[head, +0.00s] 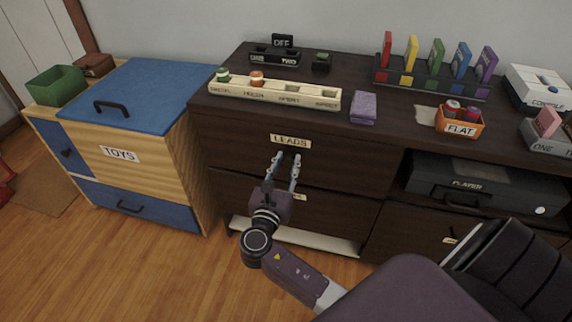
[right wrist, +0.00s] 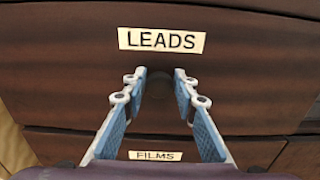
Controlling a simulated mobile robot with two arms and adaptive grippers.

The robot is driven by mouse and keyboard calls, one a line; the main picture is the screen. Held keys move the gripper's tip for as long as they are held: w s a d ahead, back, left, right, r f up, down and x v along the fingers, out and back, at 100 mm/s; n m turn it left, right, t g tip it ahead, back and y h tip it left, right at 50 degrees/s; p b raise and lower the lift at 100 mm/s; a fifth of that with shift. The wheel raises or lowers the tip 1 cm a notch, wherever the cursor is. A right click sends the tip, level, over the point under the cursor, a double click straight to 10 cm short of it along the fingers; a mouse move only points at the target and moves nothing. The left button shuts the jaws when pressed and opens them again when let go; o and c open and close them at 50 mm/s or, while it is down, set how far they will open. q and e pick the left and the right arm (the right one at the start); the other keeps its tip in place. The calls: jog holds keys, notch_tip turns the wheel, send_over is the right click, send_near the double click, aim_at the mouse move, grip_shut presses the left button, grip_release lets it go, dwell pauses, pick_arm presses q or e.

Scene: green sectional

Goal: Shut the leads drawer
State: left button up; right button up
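The leads drawer (head: 345,160) is the upper left drawer of the dark brown cabinet. Its front and LEADS label fill much of the right wrist view (right wrist: 240,75). Its front looks close to the cabinet, and I cannot tell whether a small gap remains. My right gripper (head: 284,160) is in front of this drawer, below the label, pointing at it. In the right wrist view its two blue-grey fingers (right wrist: 160,82) are apart, with a dark round knob-like shape faintly visible between the tips. I cannot tell whether they touch the drawer. My left gripper is not in view.
The films drawer (right wrist: 155,156) lies directly below. A wooden toy chest (head: 150,180) with a blue lid stands at the left. The cabinet top holds a cream rack (head: 300,97), a purple block (head: 364,107) and an orange box (head: 459,120). Wooden floor (head: 150,270) is clear at the front left.

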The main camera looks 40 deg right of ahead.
jog(key=o, duration=0.3)
jog(key=shift+w+d+f, duration=0.1)
jog(key=v, duration=1.2)
